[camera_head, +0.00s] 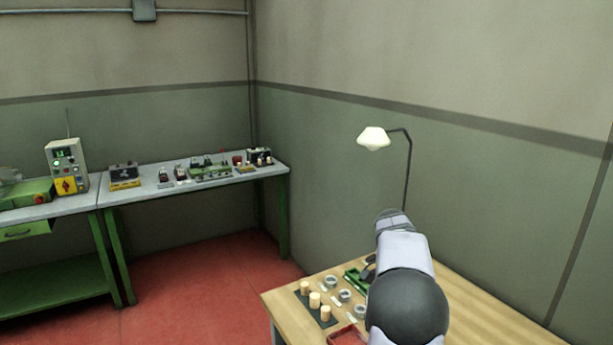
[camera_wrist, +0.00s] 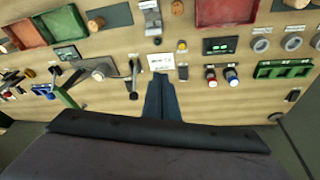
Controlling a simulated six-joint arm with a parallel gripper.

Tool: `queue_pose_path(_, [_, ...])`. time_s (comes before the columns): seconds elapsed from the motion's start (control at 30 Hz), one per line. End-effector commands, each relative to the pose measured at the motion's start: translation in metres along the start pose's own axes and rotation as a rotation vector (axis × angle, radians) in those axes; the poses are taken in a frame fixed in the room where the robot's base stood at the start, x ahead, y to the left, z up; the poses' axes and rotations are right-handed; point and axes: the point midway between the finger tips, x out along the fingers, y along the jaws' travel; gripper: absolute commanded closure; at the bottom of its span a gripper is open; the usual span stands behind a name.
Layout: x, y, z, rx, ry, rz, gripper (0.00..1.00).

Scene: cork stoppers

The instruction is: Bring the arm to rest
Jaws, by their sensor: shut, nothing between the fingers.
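My gripper (camera_wrist: 162,98) shows in the wrist view as dark fingers at the middle, closed together with nothing between them. It hangs above the wooden table (camera_wrist: 205,103), apart from the things on it. A white card with print (camera_wrist: 161,62) lies just beyond the fingertips. In the head view my arm reaches over the table (camera_head: 483,307) at the lower right and hides much of it; the gripper itself cannot be made out there. Cork stoppers (camera_head: 315,299) stand on a dark mat at the table's left side.
Around the fingers lie a black lever device (camera_wrist: 133,80), red and blue knobs (camera_wrist: 231,76), a green tray (camera_wrist: 284,69) and red trays (camera_wrist: 225,12). A lamp (camera_head: 374,138) stands behind the table. A second bench (camera_head: 150,189) stands at the far left, with red floor between.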

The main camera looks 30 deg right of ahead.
Motion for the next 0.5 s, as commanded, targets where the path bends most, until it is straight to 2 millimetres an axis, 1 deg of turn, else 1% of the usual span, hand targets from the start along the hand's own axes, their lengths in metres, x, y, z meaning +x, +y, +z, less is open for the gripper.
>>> queue_pose_path(0.03, [-0.008, -0.003, 0.035, -0.134, -0.019, -0.024, 1.00])
queue_pose_path(0.07, [-0.010, -0.002, 0.054, -0.211, -0.030, -0.036, 1.00])
queue_pose_path(0.1, [-0.013, -0.001, 0.078, -0.313, -0.044, -0.053, 1.00])
queue_pose_path(0.17, [-0.018, 0.004, 0.115, -0.465, -0.063, -0.080, 1.00])
queue_pose_path(0.2, [-0.020, 0.010, 0.138, -0.565, -0.075, -0.097, 1.00])
queue_pose_path(0.27, [-0.023, 0.021, 0.172, -0.714, -0.090, -0.125, 1.00])
queue_pose_path(0.3, [-0.024, 0.030, 0.194, -0.812, -0.100, -0.142, 1.00])
queue_pose_path(0.37, [-0.025, 0.046, 0.225, -0.958, -0.112, -0.170, 1.00])
queue_pose_path(0.4, [-0.025, 0.059, 0.244, -1.055, -0.119, -0.187, 1.00])
queue_pose_path(0.47, [-0.023, 0.079, 0.271, -1.195, -0.129, -0.214, 1.00])
queue_pose_path(0.5, [-0.022, 0.093, 0.287, -1.283, -0.134, -0.231, 1.00])
